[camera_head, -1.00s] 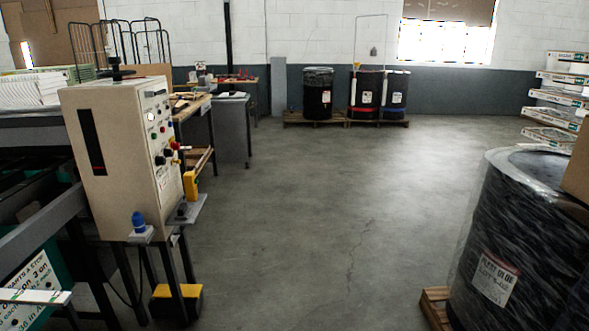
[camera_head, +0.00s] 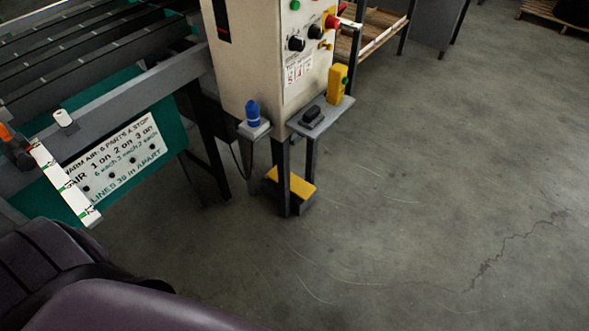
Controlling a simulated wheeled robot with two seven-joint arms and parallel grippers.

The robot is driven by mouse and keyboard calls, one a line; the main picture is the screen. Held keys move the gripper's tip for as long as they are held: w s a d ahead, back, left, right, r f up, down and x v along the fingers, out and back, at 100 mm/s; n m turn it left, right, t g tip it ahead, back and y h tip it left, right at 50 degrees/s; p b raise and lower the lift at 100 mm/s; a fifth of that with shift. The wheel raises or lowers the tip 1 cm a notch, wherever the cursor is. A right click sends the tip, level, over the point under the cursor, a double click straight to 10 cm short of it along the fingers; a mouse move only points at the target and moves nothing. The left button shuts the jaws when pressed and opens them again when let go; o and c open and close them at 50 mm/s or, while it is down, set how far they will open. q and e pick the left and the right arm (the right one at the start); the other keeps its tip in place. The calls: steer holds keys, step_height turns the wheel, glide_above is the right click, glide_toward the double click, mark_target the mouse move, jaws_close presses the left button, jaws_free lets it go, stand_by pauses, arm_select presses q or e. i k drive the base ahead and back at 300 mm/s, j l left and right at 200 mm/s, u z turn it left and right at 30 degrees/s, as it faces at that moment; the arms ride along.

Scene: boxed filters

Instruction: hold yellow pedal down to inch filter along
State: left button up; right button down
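The yellow pedal (camera_head: 291,184) sits on the floor at the foot of the control cabinet's stand, in the middle of the head view. It has a flat yellow top on a dark base, and a stand leg partly hides it. No boxed filter can be made out clearly now. Neither of my grippers is in view. Purple rounded parts at the bottom left, which look like my own body, are apart from the pedal in the picture.
The beige control cabinet (camera_head: 265,50) with knobs and buttons stands above the pedal. A blue-capped button (camera_head: 253,114) and a yellow switch box (camera_head: 337,84) are on its ledges. The conveyor frame (camera_head: 120,62) with a sign (camera_head: 113,150) fills the left. Open concrete floor (camera_head: 420,190) lies to the right.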

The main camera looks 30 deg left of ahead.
mark_target(303, 189)
steer(key=i+l+u, duration=0.1)
steer(key=i+u, duration=0.35)
steer(key=i+l+u, duration=0.2)
steer(key=i+u, duration=0.25)
steer(key=i+l+u, duration=0.45)
steer(key=k+j, duration=0.1)
